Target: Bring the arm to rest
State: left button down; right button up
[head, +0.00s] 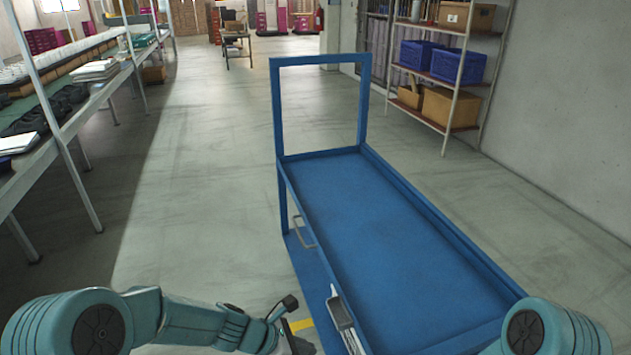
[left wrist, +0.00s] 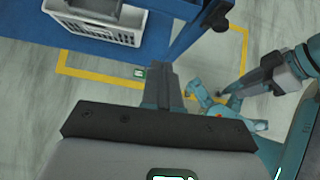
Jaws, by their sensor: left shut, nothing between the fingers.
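My left arm reaches in from the lower left of the head view, and its gripper (head: 290,322) is low beside the near left side of the blue cart (head: 390,245). In the left wrist view the two fingers of the left gripper (left wrist: 163,88) are together, with nothing between them. They are over the floor, just off the cart's blue frame (left wrist: 195,30).
The cart's top is empty. A long bench (head: 75,95) with shoes stands left, and a shelf rack (head: 440,75) with bins stands right. The aisle between bench and cart is clear.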

pick_arm(q)
jog(key=s+a+f+m+y+p, duration=0.1)
jog(key=s+a+f+m, duration=0.2)
jog(key=s+m, duration=0.3)
jog(key=s+a+f+m+g+y+p, duration=0.1)
jog(key=s+a+f+m+y, duration=0.1)
jog(key=s+m, duration=0.5)
jog(key=s+a+f+m+g+y+p, duration=0.1)
jog(key=s+a+f+m, duration=0.4)
jog(key=s+m, duration=0.2)
jog(key=shift+s+p, duration=0.4)
jog(key=shift+s, duration=0.7)
pick_arm(e)
notch_tip(320, 180, up, 5)
